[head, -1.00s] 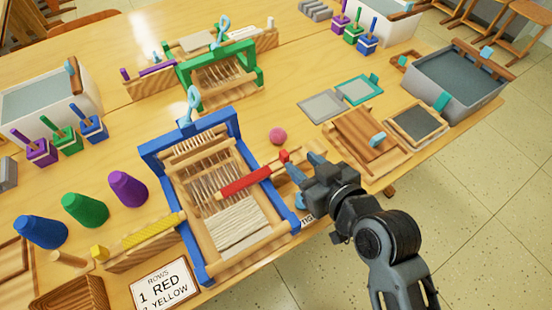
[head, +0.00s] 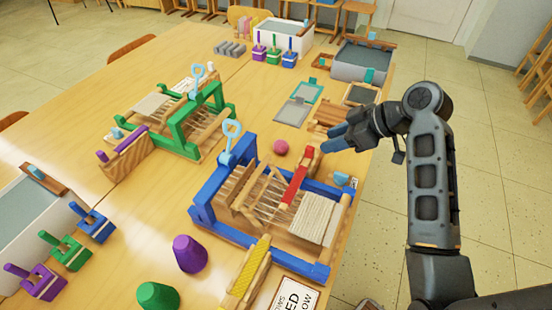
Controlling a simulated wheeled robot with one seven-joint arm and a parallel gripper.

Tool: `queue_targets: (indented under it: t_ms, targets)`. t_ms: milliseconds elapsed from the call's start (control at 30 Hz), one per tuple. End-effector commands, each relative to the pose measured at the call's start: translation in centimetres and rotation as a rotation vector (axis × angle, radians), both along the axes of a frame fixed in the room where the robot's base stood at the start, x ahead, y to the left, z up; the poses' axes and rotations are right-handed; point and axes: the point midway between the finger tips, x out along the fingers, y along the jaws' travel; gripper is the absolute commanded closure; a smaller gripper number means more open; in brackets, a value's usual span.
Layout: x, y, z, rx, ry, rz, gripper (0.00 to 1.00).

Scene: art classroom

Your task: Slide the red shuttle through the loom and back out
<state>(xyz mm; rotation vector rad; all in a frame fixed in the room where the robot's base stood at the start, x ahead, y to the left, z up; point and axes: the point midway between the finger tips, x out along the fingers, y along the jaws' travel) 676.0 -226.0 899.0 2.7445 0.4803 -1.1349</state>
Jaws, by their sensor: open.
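The red shuttle (head: 296,183) lies across the blue loom (head: 203,213). One end is among the warp threads, and the other sticks out over the loom's far side. My gripper (head: 329,141) is open and empty beyond that outer end, with its blue-grey fingertips pointing left toward it. A gap appears between fingertips and shuttle. The loom has a light blue handle (head: 231,130) on its upright frame and pale woven cloth (head: 312,218) at its right end. The shuttle's inner end is partly hard to make out among the threads.
A yellow shuttle (head: 243,283) sits on a wooden rest before the loom, beside a word card (head: 292,294). A pink ball (head: 281,147) lies behind the loom. Purple (head: 189,253) and green (head: 157,295) cones stand at front left. A green loom (head: 178,125) stands farther left.

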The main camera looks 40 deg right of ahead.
Motion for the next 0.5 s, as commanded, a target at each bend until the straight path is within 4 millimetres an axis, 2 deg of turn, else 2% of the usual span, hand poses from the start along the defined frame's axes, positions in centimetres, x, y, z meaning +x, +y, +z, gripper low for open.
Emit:
queue_targets:
  t_ms: [167,500]
  targets:
    - [0.7,0.2,-1.0,0.003,0.003,0.004,0.57]
    - [4.1,1.4,-4.4,0.001,0.003,0.004,0.57]
